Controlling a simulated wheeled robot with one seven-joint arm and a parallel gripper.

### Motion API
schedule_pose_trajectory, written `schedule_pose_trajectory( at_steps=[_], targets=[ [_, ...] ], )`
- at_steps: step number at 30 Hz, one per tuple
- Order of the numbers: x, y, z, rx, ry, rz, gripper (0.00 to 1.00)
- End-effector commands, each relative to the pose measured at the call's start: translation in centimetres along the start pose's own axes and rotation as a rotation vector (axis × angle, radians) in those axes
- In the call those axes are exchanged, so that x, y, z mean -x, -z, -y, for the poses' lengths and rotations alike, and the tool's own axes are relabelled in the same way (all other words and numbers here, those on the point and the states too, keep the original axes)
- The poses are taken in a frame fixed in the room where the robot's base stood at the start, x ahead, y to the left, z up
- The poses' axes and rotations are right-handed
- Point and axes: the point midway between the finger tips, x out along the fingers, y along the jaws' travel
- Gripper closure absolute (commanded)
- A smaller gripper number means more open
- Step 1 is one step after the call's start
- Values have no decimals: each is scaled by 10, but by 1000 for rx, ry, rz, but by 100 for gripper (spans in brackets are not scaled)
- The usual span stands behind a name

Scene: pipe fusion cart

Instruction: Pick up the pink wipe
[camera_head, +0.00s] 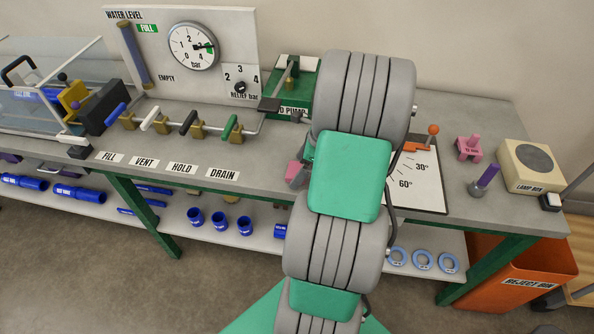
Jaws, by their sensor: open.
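A small pink piece (297,173) shows on the bench top just left of my arm, right of the DRAIN label. It may be the pink wipe. My arm covers its right side, so I cannot tell its full shape. A second pink thing (469,148), a small block with upright prongs and a label, stands on the right of the bench. My arm's grey and green links fill the middle of the view. My gripper is hidden behind them, so I cannot see where it is relative to the pink piece.
A row of valves with coloured handles (190,125) and a gauge panel (185,50) stand left of my arm. An angle board (420,185), a purple-topped peg (485,180) and a lamp box (530,165) stand right. Blue fittings lie on the lower shelf (180,225).

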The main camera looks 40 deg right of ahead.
Motion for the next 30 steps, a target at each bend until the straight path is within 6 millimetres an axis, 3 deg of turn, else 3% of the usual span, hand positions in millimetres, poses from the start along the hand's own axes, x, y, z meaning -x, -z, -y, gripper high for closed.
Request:
schedule_pose_trajectory(
  at_steps=[5, 27, 30],
  targets=[
    [0, 0, 0, 1, 2, 0, 6],
    [0, 0, 0, 1, 1, -1, 66],
    [0, 0, 0, 1, 1, -1, 71]
  ],
)
